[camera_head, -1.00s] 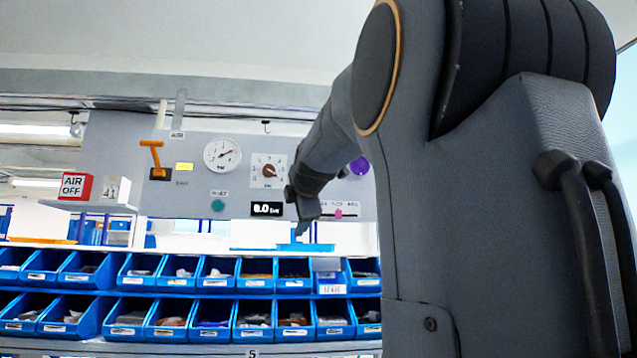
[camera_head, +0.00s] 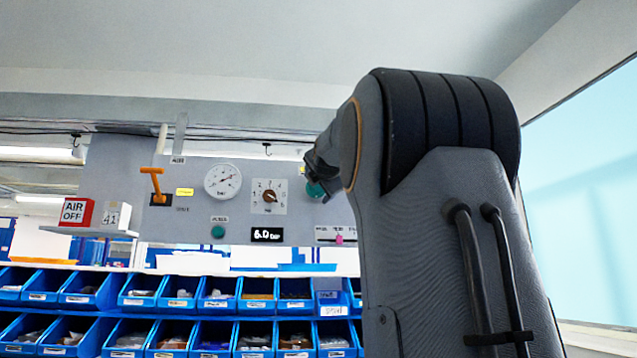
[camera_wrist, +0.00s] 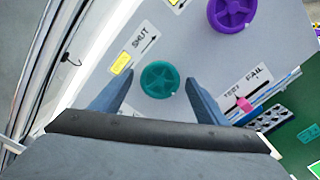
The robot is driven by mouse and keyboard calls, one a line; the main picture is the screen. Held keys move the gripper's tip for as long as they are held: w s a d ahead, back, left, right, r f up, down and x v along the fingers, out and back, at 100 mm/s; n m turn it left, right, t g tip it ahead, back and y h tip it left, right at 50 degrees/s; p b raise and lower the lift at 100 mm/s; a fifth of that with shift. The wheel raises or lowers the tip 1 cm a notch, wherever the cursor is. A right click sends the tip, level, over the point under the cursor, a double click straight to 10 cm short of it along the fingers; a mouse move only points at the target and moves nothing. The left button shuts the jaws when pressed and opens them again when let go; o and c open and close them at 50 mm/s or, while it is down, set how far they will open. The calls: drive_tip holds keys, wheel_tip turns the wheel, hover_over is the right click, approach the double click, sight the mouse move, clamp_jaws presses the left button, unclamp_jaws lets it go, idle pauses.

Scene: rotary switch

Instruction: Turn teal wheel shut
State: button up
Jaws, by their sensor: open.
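The teal wheel (camera_wrist: 159,80) is a round spoked handle on the grey panel, in the middle of the wrist view. A label reading SHUT with an arrow is beside it, up and to the left. My gripper (camera_wrist: 160,92) is open, with one finger on each side of the wheel in that view. I cannot tell whether the fingers touch it or how deep they reach. In the head view the teal wheel (camera_head: 315,189) is partly hidden behind my arm, and the gripper's end (camera_head: 318,172) is close to it.
A purple wheel (camera_wrist: 232,14) is up and right of the teal one. A pink slider (camera_wrist: 244,104) is marked TEST and FAIL. The panel also carries an orange lever (camera_head: 153,182), a gauge (camera_head: 222,181) and a rotary knob (camera_head: 269,196). Blue bins (camera_head: 140,290) stand below.

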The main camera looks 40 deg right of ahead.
drive_tip(key=shift+w, duration=0.1)
drive_tip(key=c, duration=1)
drive_tip(key=shift+c, duration=0.2)
